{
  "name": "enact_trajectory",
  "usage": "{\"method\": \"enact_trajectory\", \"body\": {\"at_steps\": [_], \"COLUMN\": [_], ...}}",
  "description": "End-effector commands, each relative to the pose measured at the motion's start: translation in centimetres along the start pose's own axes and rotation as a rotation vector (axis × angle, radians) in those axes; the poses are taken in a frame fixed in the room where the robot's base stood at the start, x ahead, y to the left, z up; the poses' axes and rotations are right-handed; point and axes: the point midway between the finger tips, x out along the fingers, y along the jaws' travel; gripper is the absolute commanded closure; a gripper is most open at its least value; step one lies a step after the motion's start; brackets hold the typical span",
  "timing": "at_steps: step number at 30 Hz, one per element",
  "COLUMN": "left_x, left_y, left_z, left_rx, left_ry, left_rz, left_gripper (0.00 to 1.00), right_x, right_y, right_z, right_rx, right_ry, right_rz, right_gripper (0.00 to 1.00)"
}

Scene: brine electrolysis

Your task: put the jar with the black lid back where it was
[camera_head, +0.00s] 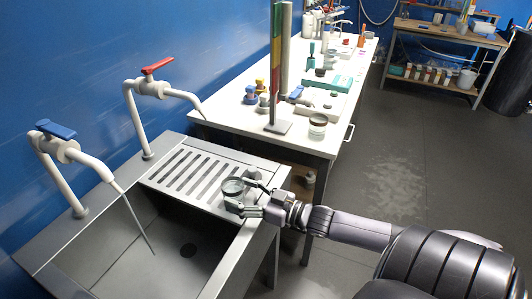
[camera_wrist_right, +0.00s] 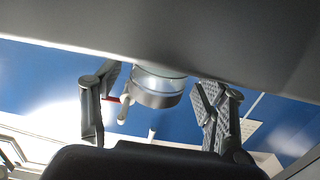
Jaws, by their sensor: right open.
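A small round jar (camera_head: 233,187) with a dark-looking round top stands on the steel draining board, near the right end of its slots. It also shows in the right wrist view (camera_wrist_right: 156,88), which is upside down, with a clear and grey side; I cannot tell whether the top is a black lid. My right gripper (camera_head: 243,197) is open, with its fingers beside the jar. In the wrist view the fingers (camera_wrist_right: 160,100) stand apart, with gaps on both sides of the jar. A similar jar (camera_head: 318,125) with a dark top stands on the white table's near right corner. My left gripper is out of view.
The steel sink (camera_head: 130,229) has a deep basin, a blue-handled tap (camera_head: 62,148) and a red-handled tap (camera_head: 155,87). The white table (camera_head: 235,118) behind carries a tall coloured post (camera_head: 277,70) and several small items. A wooden shelf (camera_head: 440,40) stands far right.

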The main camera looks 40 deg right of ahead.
Motion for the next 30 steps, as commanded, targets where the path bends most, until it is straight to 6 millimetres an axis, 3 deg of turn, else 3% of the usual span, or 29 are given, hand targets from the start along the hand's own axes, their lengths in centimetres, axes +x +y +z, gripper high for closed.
{"method": "enact_trajectory", "body": {"at_steps": [15, 21, 30], "left_x": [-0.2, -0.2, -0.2], "left_y": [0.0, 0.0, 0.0], "left_z": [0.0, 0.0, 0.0], "left_rx": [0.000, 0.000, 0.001], "left_ry": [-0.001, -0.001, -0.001], "left_rz": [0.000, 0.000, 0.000], "left_gripper": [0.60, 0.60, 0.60], "right_x": [-8.1, -9.4, -9.9], "right_y": [0.0, 0.0, 0.4], "right_z": [0.1, 0.0, 0.7], "right_rx": [0.001, 0.001, -0.002], "right_ry": [-0.003, 0.000, -0.012], "right_rz": [0.001, 0.000, 0.016], "right_gripper": [0.33, 0.33, 0.33]}}
